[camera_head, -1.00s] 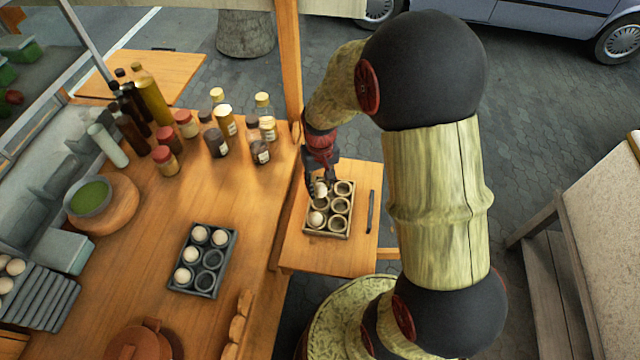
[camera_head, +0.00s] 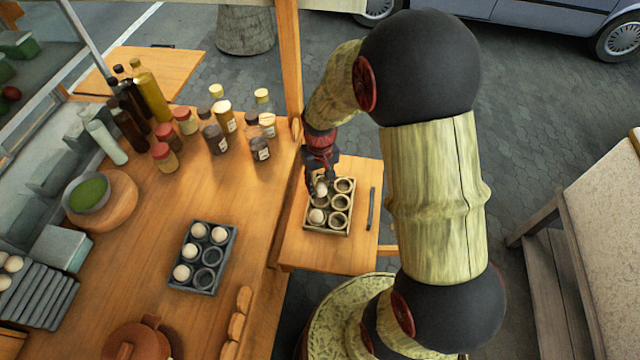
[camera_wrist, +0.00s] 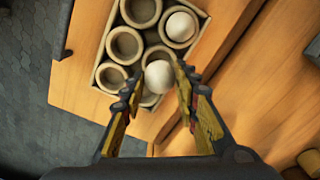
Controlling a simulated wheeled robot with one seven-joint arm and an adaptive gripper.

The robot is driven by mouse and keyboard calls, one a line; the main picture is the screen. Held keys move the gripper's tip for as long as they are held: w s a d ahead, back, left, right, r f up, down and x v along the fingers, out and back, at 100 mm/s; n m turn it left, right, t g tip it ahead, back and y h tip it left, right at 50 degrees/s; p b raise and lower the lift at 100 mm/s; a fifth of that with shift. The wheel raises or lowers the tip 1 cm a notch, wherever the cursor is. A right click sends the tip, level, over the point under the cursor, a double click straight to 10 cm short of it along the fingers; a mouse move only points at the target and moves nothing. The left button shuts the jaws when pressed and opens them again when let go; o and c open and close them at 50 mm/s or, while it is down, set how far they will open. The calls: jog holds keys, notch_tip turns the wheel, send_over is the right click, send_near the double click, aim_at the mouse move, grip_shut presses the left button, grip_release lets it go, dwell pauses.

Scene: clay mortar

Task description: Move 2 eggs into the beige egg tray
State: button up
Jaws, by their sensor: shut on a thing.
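The beige egg tray (camera_head: 328,232) sits on a small wooden side table, with two columns of round cups. One white egg (camera_head: 317,216) rests in its near left cup; it also shows in the wrist view (camera_wrist: 180,26). My gripper (camera_head: 320,184) is over the left column, shut on a second white egg (camera_head: 321,190). In the wrist view this held egg (camera_wrist: 158,77) is between my fingers (camera_wrist: 158,88), at or just above a cup; I cannot tell whether it touches. The other visible cups are empty. A dark grey tray (camera_head: 206,290) on the large counter holds several eggs.
A dark thin bar (camera_head: 371,208) lies right of the beige tray. Bottles and jars (camera_head: 217,138) crowd the counter's back, near a wooden post (camera_head: 289,60). A green-filled bowl (camera_head: 89,194) and more eggs (camera_head: 12,264) are at the left.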

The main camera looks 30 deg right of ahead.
aim_at(320, 193)
jog(key=shift+f+b, duration=1.35)
jog(key=shift+f, duration=1.05)
dwell(1.2)
jog(key=o, duration=0.9)
notch_tip(320, 193, up, 12)
dwell(0.4)
